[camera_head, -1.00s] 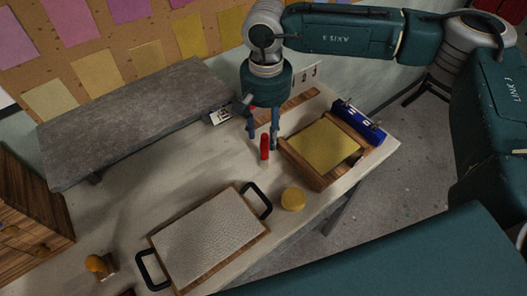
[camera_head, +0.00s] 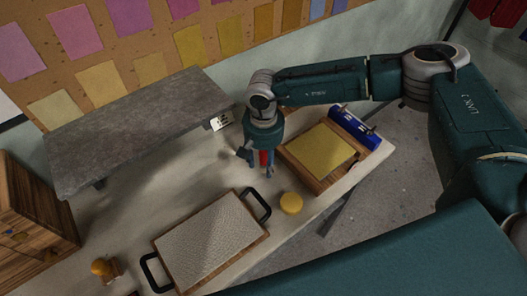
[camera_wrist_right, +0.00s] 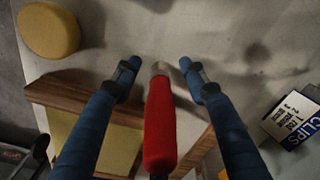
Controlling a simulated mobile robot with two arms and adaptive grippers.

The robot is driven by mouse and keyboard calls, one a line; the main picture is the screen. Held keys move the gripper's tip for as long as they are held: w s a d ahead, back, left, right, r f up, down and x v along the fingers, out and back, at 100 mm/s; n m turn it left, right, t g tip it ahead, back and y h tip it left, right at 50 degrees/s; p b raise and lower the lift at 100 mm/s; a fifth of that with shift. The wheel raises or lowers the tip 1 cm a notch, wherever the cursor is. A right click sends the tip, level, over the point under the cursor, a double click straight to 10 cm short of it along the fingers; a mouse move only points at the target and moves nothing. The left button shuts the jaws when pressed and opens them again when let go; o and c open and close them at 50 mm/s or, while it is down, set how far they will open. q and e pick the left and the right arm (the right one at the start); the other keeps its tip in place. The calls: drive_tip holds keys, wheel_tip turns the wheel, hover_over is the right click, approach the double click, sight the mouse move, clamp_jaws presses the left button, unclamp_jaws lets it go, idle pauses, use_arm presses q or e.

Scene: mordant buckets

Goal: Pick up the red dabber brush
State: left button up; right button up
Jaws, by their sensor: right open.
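The red dabber brush (camera_head: 264,158) stands on the table beside the wooden tray. In the right wrist view the brush (camera_wrist_right: 160,128) shows its red handle close to the camera, with a pale part at its far end. My right gripper (camera_head: 258,170) is lowered over the brush from above. In the wrist view its two blue fingers (camera_wrist_right: 157,80) are open, one on each side of the brush, with a gap visible on both sides. The lower end of the brush is partly hidden in the head view. My left gripper is not in view.
A round yellow piece (camera_head: 291,203) and a handled board (camera_head: 160,246) lie nearer. A raised grey slab (camera_head: 135,130) stands at the left.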

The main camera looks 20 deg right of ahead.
drive_tip(key=shift+f, duration=0.25)
clamp_jaws()
drive_tip(key=shift+r, duration=0.1)
